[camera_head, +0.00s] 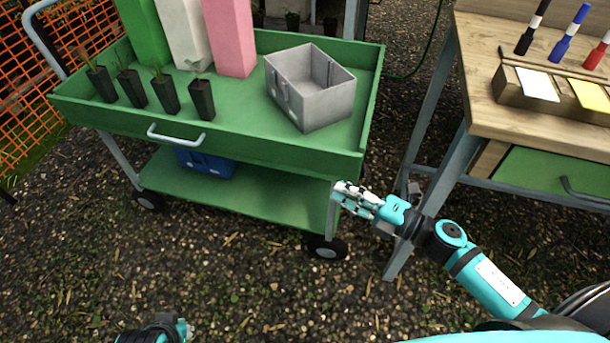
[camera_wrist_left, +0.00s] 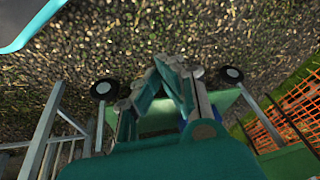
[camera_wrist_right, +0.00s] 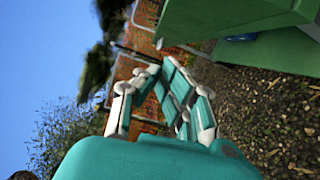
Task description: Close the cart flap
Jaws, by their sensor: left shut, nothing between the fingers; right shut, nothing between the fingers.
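The green cart (camera_head: 370,110) stands at the left in the head view. Its long front flap (camera_head: 260,150), with a pale bar handle (camera_head: 175,137), stands upright along the near side of the top tray. I cannot tell whether it is fully seated. My right gripper (camera_head: 340,190) is shut and empty, just below the flap's right end; contact is unclear. The right wrist view shows its closed fingers (camera_wrist_right: 168,68) beside a green cart panel (camera_wrist_right: 235,20). My left gripper (camera_wrist_left: 172,65) is shut and empty in the left wrist view, with cart parts behind it.
A grey open box (camera_head: 310,90), several black plant pots (camera_head: 201,98) and pink (camera_head: 230,40), white and green blocks stand on the cart. A blue crate (camera_head: 205,163) is on its lower shelf. A wooden workbench (camera_head: 480,80) stands at the right. Gravel ground lies in front.

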